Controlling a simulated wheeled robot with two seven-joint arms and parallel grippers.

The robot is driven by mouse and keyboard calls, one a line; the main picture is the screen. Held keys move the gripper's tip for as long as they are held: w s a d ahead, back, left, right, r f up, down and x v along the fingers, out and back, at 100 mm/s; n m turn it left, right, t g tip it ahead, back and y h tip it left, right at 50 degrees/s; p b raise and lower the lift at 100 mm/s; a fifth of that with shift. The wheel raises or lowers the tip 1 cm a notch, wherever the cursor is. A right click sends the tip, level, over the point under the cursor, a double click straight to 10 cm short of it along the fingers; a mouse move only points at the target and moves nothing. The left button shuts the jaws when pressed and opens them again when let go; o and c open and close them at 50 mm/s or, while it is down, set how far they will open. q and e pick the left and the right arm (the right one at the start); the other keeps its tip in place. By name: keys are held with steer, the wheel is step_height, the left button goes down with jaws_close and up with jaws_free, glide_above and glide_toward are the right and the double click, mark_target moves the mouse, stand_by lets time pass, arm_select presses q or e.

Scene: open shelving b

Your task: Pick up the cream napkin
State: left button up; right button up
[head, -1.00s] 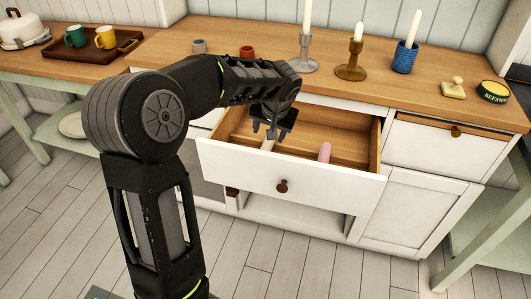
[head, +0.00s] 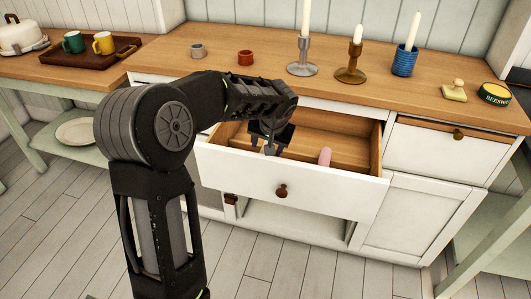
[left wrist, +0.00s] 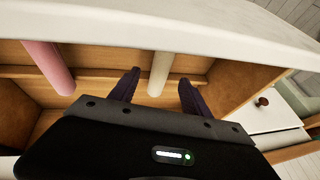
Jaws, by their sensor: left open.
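The cream napkin (left wrist: 160,72), a narrow roll, lies in the open drawer (head: 290,176). In the left wrist view it runs between the two dark fingers of my left gripper (left wrist: 160,80), with a gap on either side. In the head view my left gripper (head: 268,148) reaches down into the left part of the drawer, just behind its front panel. There the gripper hides most or all of the cream napkin. The left gripper is open and holds nothing. My right gripper is not in view.
A pink roll (head: 324,156) lies in the same drawer, also visible in the left wrist view (left wrist: 50,66).

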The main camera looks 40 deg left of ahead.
arm_select(q)
steer(key=x, duration=0.5)
steer(key=shift+f, duration=0.1)
steer(key=shift+c, duration=0.5)
jaws_close()
stand_by(0.5)
